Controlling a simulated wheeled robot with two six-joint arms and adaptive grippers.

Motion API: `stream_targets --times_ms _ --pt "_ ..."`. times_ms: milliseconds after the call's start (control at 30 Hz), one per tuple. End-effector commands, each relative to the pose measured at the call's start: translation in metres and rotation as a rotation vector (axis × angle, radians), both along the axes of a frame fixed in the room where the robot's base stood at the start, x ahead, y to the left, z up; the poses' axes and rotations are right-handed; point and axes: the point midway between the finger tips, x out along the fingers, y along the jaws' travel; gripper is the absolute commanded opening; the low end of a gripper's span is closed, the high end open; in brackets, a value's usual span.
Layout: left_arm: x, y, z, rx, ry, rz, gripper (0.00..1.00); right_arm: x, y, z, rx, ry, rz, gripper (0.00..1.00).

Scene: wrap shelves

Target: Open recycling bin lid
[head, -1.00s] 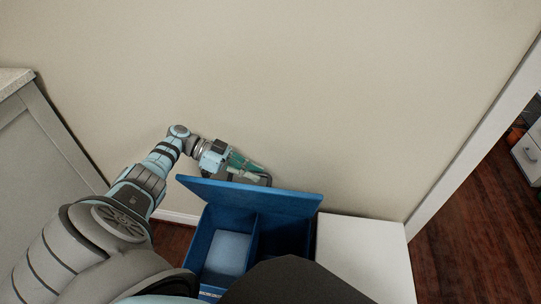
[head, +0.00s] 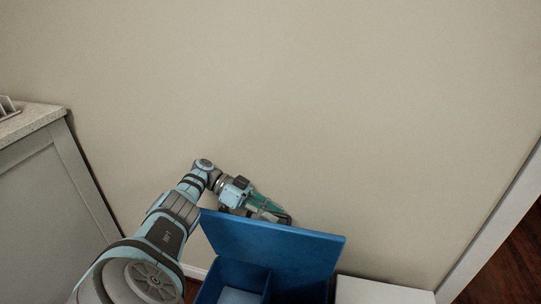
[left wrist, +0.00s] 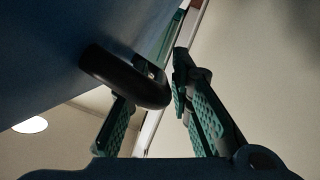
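The blue recycling bin (head: 236,276) stands at the bottom of the head view, partly cut off by the frame edge. Its blue lid (head: 275,243) is raised, with its broad inner face toward the head camera, so part of the divided inside shows. My left gripper (head: 268,209) is behind the lid's upper edge. In the left wrist view the black loop handle (left wrist: 123,76) stands out from the dark lid surface (left wrist: 50,55). My right gripper is not in view.
A beige wall (head: 300,110) rises close behind the lid and my left arm. A grey cabinet (head: 50,195) stands at the left. A white box-like surface (head: 380,291) is right of the bin. A white door frame (head: 492,235) is at the far right.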

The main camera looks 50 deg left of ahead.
Motion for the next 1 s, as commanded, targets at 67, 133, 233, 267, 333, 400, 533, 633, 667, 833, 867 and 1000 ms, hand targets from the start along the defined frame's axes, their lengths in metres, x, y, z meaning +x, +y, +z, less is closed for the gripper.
stream_targets --times_ms 67,133,233,267,333,400,533,633,667,833,867,1000 --pt "0.000 0.000 0.000 -0.001 -0.001 0.000 0.20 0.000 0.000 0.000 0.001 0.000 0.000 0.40" --pt "0.000 0.000 0.000 -0.001 -0.001 -0.001 0.20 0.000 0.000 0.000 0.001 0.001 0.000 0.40" --pt "0.000 0.001 0.003 0.000 -0.002 0.001 0.20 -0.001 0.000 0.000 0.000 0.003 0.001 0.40" --pt "0.000 0.001 0.005 0.003 -0.003 0.000 0.20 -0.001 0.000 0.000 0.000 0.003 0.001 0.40" --pt "0.000 0.002 0.013 0.006 -0.003 0.001 0.20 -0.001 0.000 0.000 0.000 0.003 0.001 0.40" --pt "-0.001 0.000 0.026 0.004 -0.001 -0.005 0.20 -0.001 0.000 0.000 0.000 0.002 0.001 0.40" --pt "0.000 0.001 0.063 0.004 -0.002 -0.002 0.20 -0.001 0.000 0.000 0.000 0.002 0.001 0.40" --pt "0.000 0.001 0.085 0.002 -0.002 -0.001 0.20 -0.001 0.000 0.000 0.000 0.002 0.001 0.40" --pt "0.000 0.001 0.089 0.002 -0.001 -0.001 0.20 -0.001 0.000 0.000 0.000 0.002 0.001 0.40" --pt "0.000 0.001 0.100 -0.001 -0.001 0.000 0.20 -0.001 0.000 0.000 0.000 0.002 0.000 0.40" --pt "0.000 0.001 0.100 -0.001 0.000 0.001 0.20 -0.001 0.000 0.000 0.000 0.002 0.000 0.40" --pt "0.000 0.001 0.100 -0.001 0.000 0.001 0.20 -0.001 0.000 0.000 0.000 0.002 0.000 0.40"
